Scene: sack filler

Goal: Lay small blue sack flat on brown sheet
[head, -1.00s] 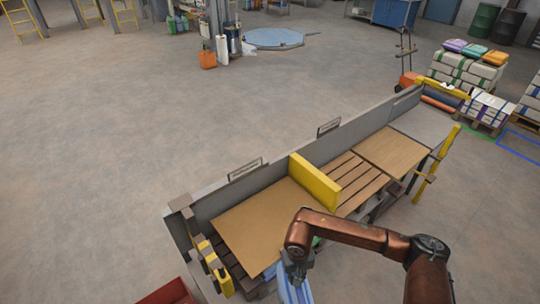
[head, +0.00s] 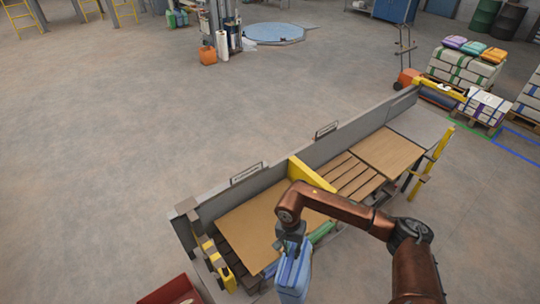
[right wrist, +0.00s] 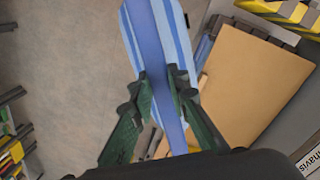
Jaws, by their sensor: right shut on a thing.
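My right gripper (head: 292,246) is shut on a small blue sack (head: 292,277) with light stripes. The sack hangs down from it, in front of the near edge of the left brown sheet (head: 245,228), not over it. In the right wrist view the sack (right wrist: 152,40) runs up between the two dark fingers (right wrist: 164,98). The brown sheet (right wrist: 250,85) lies to the right of it there, flat and bare. Part of the sheet is hidden behind my arm in the head view. My left gripper is not in view.
A yellow divider (head: 312,174) stands at the sheet's right end, beside bare slats (head: 350,175) and a second brown sheet (head: 388,152). A grey wall (head: 330,150) runs along the back. A green thing (head: 321,232) lies by the near edge. A red bin (head: 170,291) stands front left.

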